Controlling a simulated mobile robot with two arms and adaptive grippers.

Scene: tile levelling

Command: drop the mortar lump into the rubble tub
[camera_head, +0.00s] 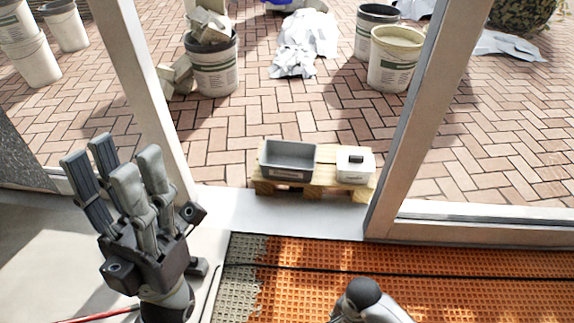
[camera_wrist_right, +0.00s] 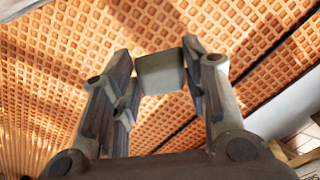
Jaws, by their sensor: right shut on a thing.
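The mortar lump (camera_wrist_right: 160,73) is a small grey block in the right wrist view. My right gripper (camera_wrist_right: 163,75) is shut on it, with the fingers on either side, above the orange mat. In the head view only a part of my right arm shows at the bottom edge; the lump is out of sight there. The rubble tub (camera_head: 288,160) looks to be the open dark grey box on a small wooden pallet beyond the mat; its label is too small to read. My left gripper (camera_head: 117,168) is open and empty at the left, fingers pointing up.
Door frame posts (camera_head: 150,90) (camera_head: 420,105) flank the opening. Outside are a bucket of rubble (camera_head: 215,75), other buckets (camera_head: 394,62) and crumpled sheeting (camera_head: 303,42). Paving before the pallet's far side is clear.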

